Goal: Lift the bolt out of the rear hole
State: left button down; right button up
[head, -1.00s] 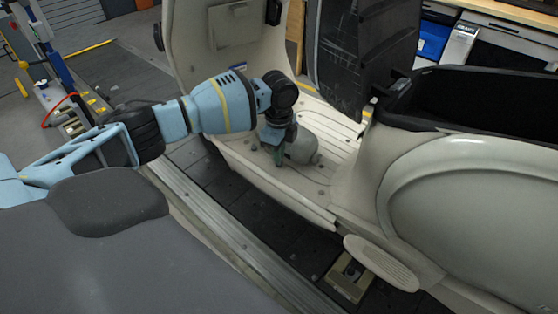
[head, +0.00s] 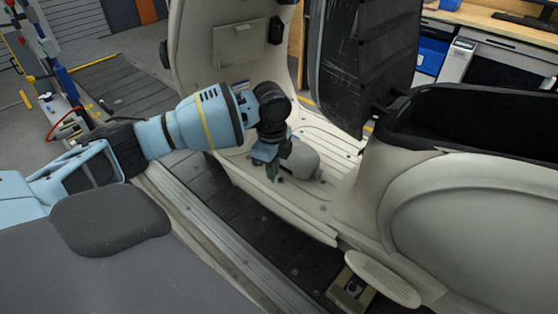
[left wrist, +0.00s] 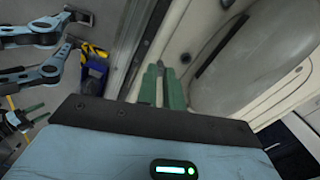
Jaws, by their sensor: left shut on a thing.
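My left gripper (head: 272,172) has green fingers pointing down at the near edge of the cream scooter's floorboard (head: 305,205). The fingers also show in the left wrist view (left wrist: 161,84), close together and shut on a small dark piece, the bolt (left wrist: 160,66), at their tips. The fingers largely hide the bolt, and I cannot tell whether it is still in the rear hole. A small dark round spot (left wrist: 185,58) lies beside the fingertips on the cream surface.
A rounded grey-cream hump (head: 302,160) stands right behind the left gripper. The scooter's front shield (head: 235,50) and black seat (head: 365,60) rise around the floorboard. The dark slat conveyor (head: 240,222) runs along the near side, with a metal rail (head: 205,235).

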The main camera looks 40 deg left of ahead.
pick_arm(q)
jog(key=s+d+r, duration=0.1)
jog(key=s+d, duration=0.1)
jog(key=s, duration=0.9)
jog(key=shift+p, duration=0.45)
jog(key=shift+s+d, duration=0.1)
jog(key=shift+d, duration=0.05)
